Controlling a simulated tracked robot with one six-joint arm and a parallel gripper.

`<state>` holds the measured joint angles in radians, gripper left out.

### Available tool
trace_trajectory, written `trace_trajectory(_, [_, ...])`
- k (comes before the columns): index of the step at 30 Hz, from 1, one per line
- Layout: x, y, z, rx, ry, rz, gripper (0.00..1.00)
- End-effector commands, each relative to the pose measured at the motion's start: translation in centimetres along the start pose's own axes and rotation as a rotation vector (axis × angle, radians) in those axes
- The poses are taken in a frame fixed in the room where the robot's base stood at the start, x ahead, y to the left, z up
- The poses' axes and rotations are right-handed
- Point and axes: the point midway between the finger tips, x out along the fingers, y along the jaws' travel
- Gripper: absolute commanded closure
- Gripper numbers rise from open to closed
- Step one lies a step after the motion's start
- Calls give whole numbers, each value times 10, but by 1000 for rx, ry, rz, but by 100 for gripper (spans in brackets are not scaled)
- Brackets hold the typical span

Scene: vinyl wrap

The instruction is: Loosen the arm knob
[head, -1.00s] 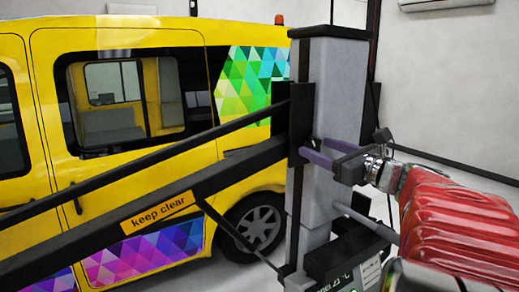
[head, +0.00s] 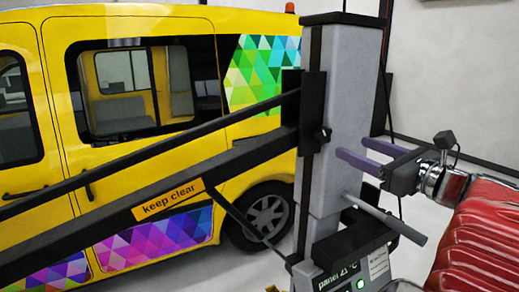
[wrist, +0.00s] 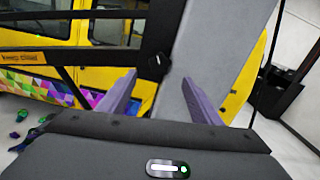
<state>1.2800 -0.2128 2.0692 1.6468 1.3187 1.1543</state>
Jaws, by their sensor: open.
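The arm knob (head: 322,134) is a small black knob on the dark bracket where the long black arm (head: 230,150) meets the grey column (head: 338,110). In the head view my gripper (head: 356,148) is right of the knob, its two purple fingers apart and empty, pointing towards the column. A gap shows between the fingertips and the knob. In the wrist view the knob (wrist: 157,65) lies between the open fingers (wrist: 160,78), just beyond their tips. I cannot tell the knob's exact turn angle.
A yellow van (head: 130,120) with coloured triangle wrap stands behind the black arm, which carries a "keep clear" label (head: 168,199). A grey bar (head: 385,219) sticks out of the column below my gripper. A panel with a green light (head: 360,283) sits lower down.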

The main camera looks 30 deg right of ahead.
Motion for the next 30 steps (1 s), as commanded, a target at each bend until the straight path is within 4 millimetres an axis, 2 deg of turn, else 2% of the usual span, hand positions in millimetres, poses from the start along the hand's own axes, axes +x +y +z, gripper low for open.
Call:
trace_trajectory(6, [-27, -1, 0, 0, 1, -3, 42])
trace_trajectory(12, [-44, 0, 0, 0, 1, -1, 42])
trace_trajectory(30, [-48, 0, -1, 0, 1, 1, 42])
